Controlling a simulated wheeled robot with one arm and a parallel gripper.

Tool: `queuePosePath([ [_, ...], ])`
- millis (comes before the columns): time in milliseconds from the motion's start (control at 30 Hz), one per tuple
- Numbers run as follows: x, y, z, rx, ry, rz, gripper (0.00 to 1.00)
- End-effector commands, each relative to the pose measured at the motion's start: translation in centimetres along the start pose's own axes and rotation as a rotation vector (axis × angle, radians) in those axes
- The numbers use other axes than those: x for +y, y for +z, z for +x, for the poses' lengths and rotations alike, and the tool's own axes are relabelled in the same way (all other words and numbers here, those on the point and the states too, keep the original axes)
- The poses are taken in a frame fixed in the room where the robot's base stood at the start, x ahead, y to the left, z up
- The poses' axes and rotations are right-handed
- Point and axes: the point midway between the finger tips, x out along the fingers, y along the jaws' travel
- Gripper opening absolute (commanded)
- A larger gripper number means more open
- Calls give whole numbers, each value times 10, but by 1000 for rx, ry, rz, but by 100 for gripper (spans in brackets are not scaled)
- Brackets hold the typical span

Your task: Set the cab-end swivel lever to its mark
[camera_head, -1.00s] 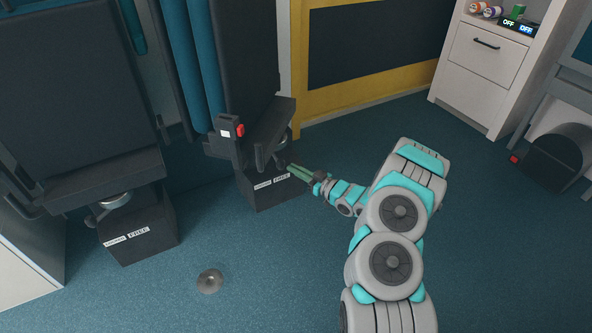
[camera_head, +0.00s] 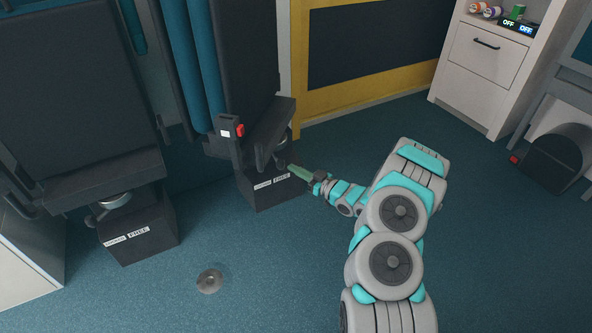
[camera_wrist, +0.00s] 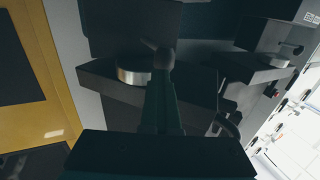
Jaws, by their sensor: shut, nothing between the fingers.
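Two dark seats each stand on a black pedestal with white labels; the clearer label words read FREE. My gripper (camera_head: 292,168) is at the right pedestal (camera_head: 265,196), just under that seat. Its green fingers (camera_wrist: 160,103) are shut with nothing between them. A small dark lever with a rounded end (camera_head: 280,163) sits by the right seat's swivel, close to my fingertips. In the wrist view the lever end (camera_wrist: 152,44) shows just beyond the fingertips, beside a silver swivel ring (camera_wrist: 132,76); contact cannot be told. The lever's exact setting against the labels is unclear.
The left seat's pedestal (camera_head: 138,232) stands to the left. A round metal floor fitting (camera_head: 209,281) lies in front of the pedestals. A yellow-framed dark panel (camera_head: 368,100) is behind, and a white cabinet (camera_head: 484,58) is at the back right. The blue floor between is clear.

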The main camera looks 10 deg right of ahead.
Motion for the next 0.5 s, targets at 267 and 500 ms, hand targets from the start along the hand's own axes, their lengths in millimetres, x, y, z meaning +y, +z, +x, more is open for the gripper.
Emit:
queuePosePath([
  [267,0,0,0,0,0,0,25],
  [500,0,0,0,0,0,0,52],
])
